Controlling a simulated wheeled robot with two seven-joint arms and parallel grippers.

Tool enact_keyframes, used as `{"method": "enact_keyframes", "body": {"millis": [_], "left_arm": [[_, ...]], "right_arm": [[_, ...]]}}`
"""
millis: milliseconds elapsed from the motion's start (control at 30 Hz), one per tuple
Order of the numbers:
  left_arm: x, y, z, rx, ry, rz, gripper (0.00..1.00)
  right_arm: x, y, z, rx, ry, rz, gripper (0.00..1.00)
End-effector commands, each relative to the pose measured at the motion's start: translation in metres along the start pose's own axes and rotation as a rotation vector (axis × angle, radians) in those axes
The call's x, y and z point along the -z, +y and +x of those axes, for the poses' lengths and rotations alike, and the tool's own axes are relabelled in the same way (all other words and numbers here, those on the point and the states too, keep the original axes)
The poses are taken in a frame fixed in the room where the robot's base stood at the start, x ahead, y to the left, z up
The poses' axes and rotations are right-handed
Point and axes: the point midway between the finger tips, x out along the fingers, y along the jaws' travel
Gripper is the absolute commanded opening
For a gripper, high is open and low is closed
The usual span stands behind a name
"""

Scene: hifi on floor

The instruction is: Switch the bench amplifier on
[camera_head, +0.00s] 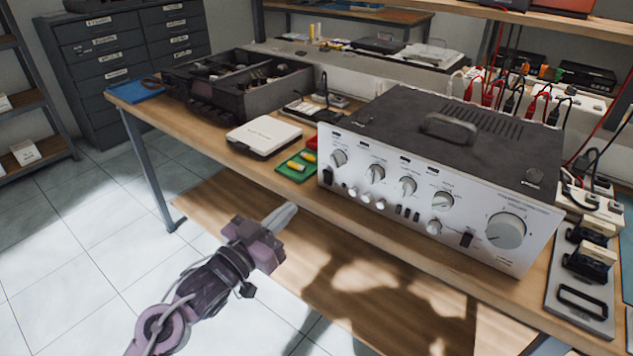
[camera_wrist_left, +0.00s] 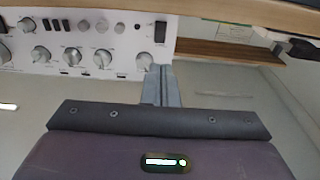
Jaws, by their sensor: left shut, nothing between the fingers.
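The bench amplifier (camera_head: 345,205) is a silver-fronted box with a dark top, standing on the wooden bench. Its front has several round knobs and small buttons, a black rocker switch (camera_head: 327,176) at its left end and another dark switch (camera_head: 466,240) nearer the large right-hand knob. My left gripper (camera_head: 291,208) is shut and empty, in front of the bench, apart from the panel and left of the amplifier's left end. In the left wrist view the panel appears upside down, and the shut fingers (camera_wrist_left: 160,70) point toward the black rocker switch (camera_wrist_left: 160,32). Whether it is on cannot be told.
The bench edge (camera_head: 400,258) runs below the amplifier. A green mat (camera_head: 284,171) with yellow pieces and a white case (camera_head: 264,137) lie left of it. A grey tray (camera_head: 567,306) with dark parts lies right. The floor before the bench is open.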

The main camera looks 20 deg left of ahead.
Motion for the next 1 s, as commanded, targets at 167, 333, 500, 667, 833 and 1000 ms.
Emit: {"method": "enact_keyframes", "body": {"millis": [167, 333, 500, 667, 833, 1000], "left_arm": [[0.002, 0.0, 0.035, 0.0, 0.004, 0.0, 0.0], [0.002, 0.0, 0.066, -0.001, 0.003, 0.001, 0.0], [0.001, 0.0, 0.089, 0.0, 0.002, -0.001, 0.0], [0.0, 0.0, 0.1, 0.001, 0.0, 0.001, 0.0], [0.0, 0.0, 0.103, 0.0, 0.0, 0.001, 0.0], [0.0, 0.0, 0.102, 0.0, 0.0, 0.001, 0.0]], "right_arm": [[-0.001, 0.0, 0.001, 0.0, 0.0, 0.0, 0.4], [-0.002, 0.0, 0.003, 0.0, -0.003, 0.001, 0.4], [-0.002, 0.001, 0.003, -0.001, -0.002, 0.001, 0.4], [0.0, 0.001, 0.003, -0.002, 0.002, 0.001, 0.4], [0.001, 0.001, 0.003, -0.002, 0.004, 0.001, 0.4], [0.001, 0.001, 0.003, -0.002, 0.004, 0.001, 0.4]]}}
